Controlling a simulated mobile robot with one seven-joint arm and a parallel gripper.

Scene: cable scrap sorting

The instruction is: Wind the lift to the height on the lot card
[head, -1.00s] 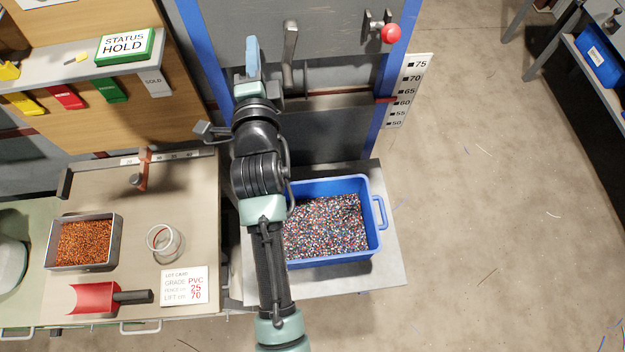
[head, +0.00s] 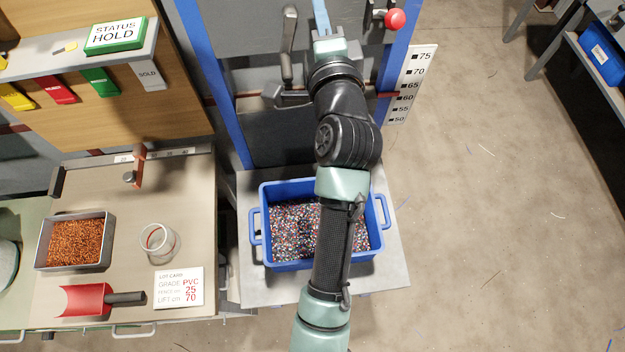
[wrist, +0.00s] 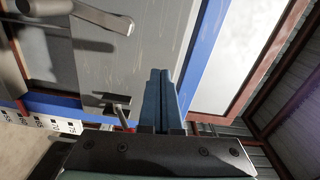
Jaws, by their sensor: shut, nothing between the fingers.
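The lift is a grey panel between blue posts (head: 205,75), with a platform (head: 380,280) below carrying a blue bin of mixed granules (head: 258,238). Its grey crank handle (head: 288,40) points up. A red pointer at the height scale (head: 412,80) is near 60. The lot card (head: 178,288) reads grade PVC, fence 25, lift 70. My gripper (head: 321,18) is shut and empty, in front of the panel, right of the crank handle and apart from it. Its blue fingers show in the wrist view (wrist: 160,100). My arm covers part of the bin.
A red knob (head: 395,19) sticks out right of my gripper. The bench at left holds a tray of orange granules (head: 110,240), a glass jar (head: 158,241) and a red scoop (head: 85,300). A green STATUS HOLD sign (head: 115,35) stands on the shelf. The floor at right is mostly clear.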

